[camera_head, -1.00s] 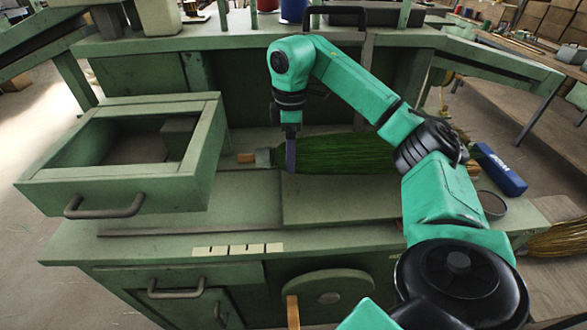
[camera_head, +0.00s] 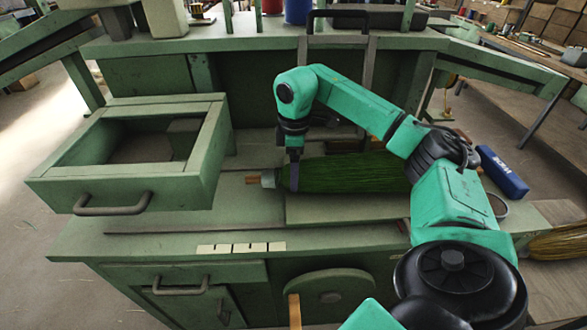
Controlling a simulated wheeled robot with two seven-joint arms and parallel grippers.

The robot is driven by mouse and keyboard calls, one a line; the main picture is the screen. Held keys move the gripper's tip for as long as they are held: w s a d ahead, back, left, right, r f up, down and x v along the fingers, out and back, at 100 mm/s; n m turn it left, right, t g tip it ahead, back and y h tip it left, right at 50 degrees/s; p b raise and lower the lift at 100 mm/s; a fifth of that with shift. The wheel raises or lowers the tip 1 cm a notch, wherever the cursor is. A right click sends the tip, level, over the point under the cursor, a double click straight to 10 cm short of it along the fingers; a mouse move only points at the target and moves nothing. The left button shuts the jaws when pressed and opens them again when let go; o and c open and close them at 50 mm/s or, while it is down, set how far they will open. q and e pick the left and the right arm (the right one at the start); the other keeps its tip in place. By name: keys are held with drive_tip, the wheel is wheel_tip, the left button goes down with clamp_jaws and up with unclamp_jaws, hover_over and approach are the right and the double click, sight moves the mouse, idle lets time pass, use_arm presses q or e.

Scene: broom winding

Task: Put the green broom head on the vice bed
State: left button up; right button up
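The green broom head (camera_head: 350,173) lies across the green workbench, its bristles toward the right and its narrow bound end with a short wooden stub toward the left. My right gripper (camera_head: 294,177) points down at the narrow end of the broom head. Its fingers look edge-on, so I cannot tell whether they grip it. A raised flat bed (camera_head: 340,208), perhaps the vice bed, lies in front of the broom head. The broom head seems to rest at or just above its back edge. My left gripper is not in view.
An open drawer-like tray (camera_head: 115,187) stands on the left of the bench. A blue box (camera_head: 502,172) and a round dish lie to the right, behind my arm. A loose straw bundle (camera_head: 558,243) sits at the lower right.

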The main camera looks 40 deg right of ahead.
drive_tip(key=shift+r, duration=0.5)
wheel_tip(320, 180, up, 6)
drive_tip(key=shift+r, duration=0.25)
wheel_tip(320, 180, up, 5)
drive_tip(key=p, duration=0.2)
drive_tip(key=shift+s+f+p, duration=0.1)
drive_tip(key=shift+f+p, duration=0.05)
drive_tip(key=shift+p, duration=0.2)
